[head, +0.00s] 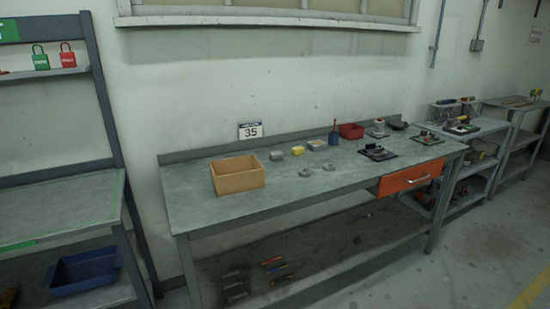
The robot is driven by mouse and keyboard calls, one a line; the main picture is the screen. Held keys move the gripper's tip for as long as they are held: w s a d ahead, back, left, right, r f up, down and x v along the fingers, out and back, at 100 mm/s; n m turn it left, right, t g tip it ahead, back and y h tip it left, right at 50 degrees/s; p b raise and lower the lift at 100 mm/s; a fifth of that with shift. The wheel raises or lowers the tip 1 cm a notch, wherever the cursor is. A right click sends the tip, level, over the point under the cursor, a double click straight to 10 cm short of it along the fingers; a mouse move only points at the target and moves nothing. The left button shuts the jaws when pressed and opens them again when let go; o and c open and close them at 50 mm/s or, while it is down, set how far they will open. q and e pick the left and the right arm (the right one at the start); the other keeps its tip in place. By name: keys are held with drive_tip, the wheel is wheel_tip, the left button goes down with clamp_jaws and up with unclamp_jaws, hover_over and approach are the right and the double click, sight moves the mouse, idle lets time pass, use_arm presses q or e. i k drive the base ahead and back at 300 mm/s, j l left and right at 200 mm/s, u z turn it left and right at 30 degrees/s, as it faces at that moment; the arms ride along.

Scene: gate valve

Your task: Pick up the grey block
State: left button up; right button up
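A small grey block (276,155) lies on the grey workbench (240,207), just right of an open wooden box (238,182). A yellow block (298,151) sits to its right. A larger grey box-shaped thing (317,145) is right of the yellow one. Two low grey pieces (305,172) lie nearer the bench's front; their exact shape is too small to tell. Neither of my grippers is in view.
A red bin (351,131), a blue holder (333,138) and dark devices (378,153) stand farther right on the bench. An orange drawer (410,178) hangs under its front edge. Tools lie on the lower shelf. The bench's front left is clear.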

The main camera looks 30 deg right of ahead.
sight(276, 156)
drive_tip(key=i+l+u, duration=0.2)
drive_tip(key=l+u, duration=0.3)
drive_tip(key=l, duration=0.95)
drive_tip(key=k+l+u, duration=0.1)
drive_tip(key=l+u, duration=0.4)
drive_tip(key=l, duration=0.9)
